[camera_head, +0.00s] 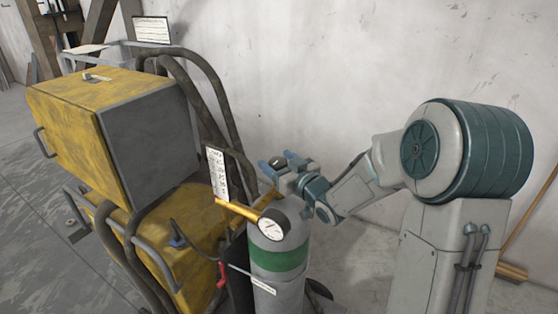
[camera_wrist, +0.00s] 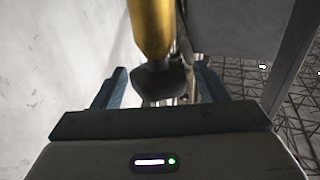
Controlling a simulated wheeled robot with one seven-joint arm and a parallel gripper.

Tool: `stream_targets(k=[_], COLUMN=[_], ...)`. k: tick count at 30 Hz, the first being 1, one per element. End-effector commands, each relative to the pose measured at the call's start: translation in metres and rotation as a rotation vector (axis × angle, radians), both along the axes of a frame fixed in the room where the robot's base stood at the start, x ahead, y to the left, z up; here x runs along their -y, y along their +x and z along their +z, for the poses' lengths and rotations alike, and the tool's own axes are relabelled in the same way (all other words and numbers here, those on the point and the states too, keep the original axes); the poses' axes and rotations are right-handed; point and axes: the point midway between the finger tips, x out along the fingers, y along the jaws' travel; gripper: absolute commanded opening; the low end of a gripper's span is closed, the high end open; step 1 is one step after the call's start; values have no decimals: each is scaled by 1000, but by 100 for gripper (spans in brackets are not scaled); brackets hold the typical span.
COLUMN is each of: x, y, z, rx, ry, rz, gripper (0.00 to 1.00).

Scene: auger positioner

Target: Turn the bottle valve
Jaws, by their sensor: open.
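The gas bottle (camera_head: 278,285) is grey with a green band and stands upright in the middle of the head view. A brass fitting (camera_head: 238,210) and a round white-faced gauge (camera_head: 272,228) are at its top. My gripper (camera_head: 272,163) is above and behind the bottle top, with its fingers pointing left. In the wrist view, my gripper (camera_wrist: 165,85) is open. A dark knob-like part (camera_wrist: 160,82) shows between the fingers, below a brass piece (camera_wrist: 152,25). It looks like the bottle valve, but I cannot tell whether the fingers touch it. The valve is not clear in the head view.
A yellow and grey machine (camera_head: 140,130) on a frame with dark hoses (camera_head: 205,75) stands left of the bottle. A white label plate (camera_head: 217,173) stands close left of my gripper. A pale wall (camera_head: 350,60) is behind. A broom (camera_head: 515,270) is at the right.

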Motion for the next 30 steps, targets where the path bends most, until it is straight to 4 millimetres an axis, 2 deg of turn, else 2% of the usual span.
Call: stream_targets(k=[8,12,13,23,30], x=[-1,0,0,0,1], y=[1,1,1,1,2], z=[0,0,0,0,1], rx=[0,0,0,0,-1], ry=[0,0,0,0,0], rz=[0,0,0,27,137], gripper=[67,28,24,24,24])
